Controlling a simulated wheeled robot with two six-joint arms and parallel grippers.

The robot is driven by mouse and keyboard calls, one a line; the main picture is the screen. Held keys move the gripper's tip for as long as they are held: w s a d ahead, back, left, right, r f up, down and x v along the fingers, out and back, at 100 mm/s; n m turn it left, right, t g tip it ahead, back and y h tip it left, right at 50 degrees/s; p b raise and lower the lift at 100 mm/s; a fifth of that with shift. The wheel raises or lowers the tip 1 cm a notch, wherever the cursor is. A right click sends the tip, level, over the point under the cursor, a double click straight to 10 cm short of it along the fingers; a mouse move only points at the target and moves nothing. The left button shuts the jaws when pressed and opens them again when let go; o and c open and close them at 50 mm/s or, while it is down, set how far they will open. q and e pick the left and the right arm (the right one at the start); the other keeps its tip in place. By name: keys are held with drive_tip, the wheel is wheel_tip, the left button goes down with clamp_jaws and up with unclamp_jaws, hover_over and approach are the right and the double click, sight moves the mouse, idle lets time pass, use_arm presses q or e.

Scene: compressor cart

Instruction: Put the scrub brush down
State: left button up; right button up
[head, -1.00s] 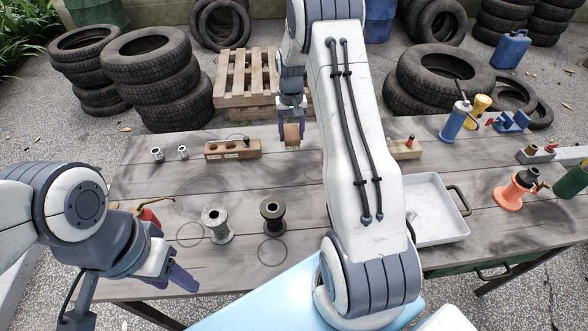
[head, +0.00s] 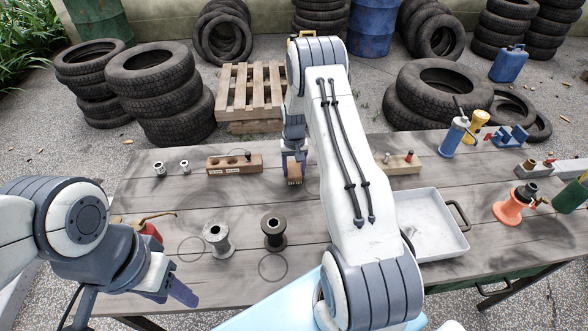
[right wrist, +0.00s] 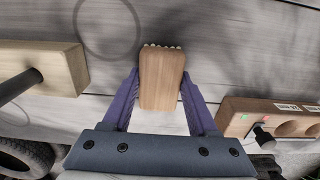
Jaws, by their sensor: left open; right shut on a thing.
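The scrub brush is a light wooden block with pale bristles, seen end-on in the right wrist view (right wrist: 161,82); its small brown end also shows in the head view (head: 294,180). My right gripper (head: 294,165) is shut on it with a purple finger on either side. The brush is low over the far middle of the table, bristles facing the tabletop; I cannot tell whether they touch. My left gripper (head: 176,286) is open and empty over the table's near left corner.
A wooden block with holes (head: 235,163) lies left of the brush, another block (head: 405,162) right of it. Bare planks surround the brush.

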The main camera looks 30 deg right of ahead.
drive_tip(key=shift+f, duration=0.15)
drive_tip(key=o, duration=1.3)
